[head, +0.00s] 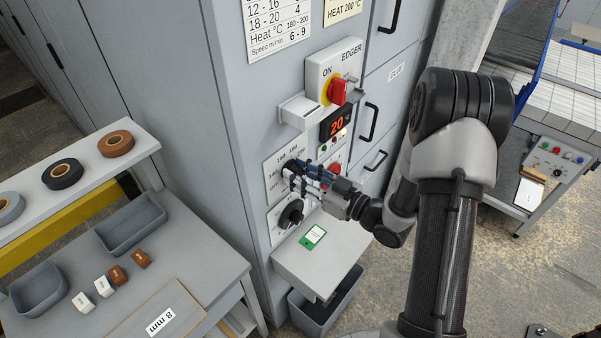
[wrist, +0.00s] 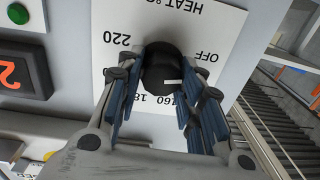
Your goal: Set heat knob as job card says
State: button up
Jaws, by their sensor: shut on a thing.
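The black heat knob (wrist: 166,60) sits on a white dial plate (wrist: 112,60) marked HEAT °C. My gripper (wrist: 168,84) is shut on the knob, one finger on each side. In the head view my gripper (head: 294,172) covers most of the knob in front of the dial plate. A cream card (head: 342,9) at the top reads HEAT 200 °C. The red display (head: 337,123) reads 20.
A second black knob (head: 291,213) is just below my gripper. A grey shelf (head: 300,259) with a green-edged card (head: 313,237) juts out beneath. The red-and-yellow EDGER switch (head: 337,91) and a protruding grey bracket (head: 300,112) are above. A side table (head: 190,262) stands left.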

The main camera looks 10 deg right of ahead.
jog(key=m+p, duration=0.1)
jog(key=m, duration=0.3)
jog(key=shift+m, duration=0.3)
jog(key=m+p, duration=0.2)
jog(key=m, duration=0.2)
jog(key=shift+m, duration=0.3)
jog(key=m+p, duration=0.2)
jog(key=m, duration=0.2)
jog(key=shift+w+m+t, duration=0.1)
jog(key=shift+m+t, duration=0.3)
jog(key=m+p, duration=0.1)
jog(key=m, duration=0.2)
jog(key=shift+m+p, duration=0.35)
jog(key=shift+m, duration=0.05)
jog(key=m+p, duration=0.1)
jog(key=m, duration=0.2)
jog(key=shift+m+h, duration=0.4)
jog(key=m+p, duration=0.2)
jog(key=m, duration=0.2)
jog(key=shift+f+m, duration=0.1)
jog(key=shift+m, duration=0.3)
jog(key=m+p, duration=0.1)
jog(key=m, duration=0.3)
jog(key=shift+a+m+h+p, duration=0.1)
jog(key=shift+m+h+p, duration=0.2)
jog(key=shift+p, duration=0.1)
jog(key=shift+m+p, duration=0.6)
jog(key=shift+m, duration=1.3)
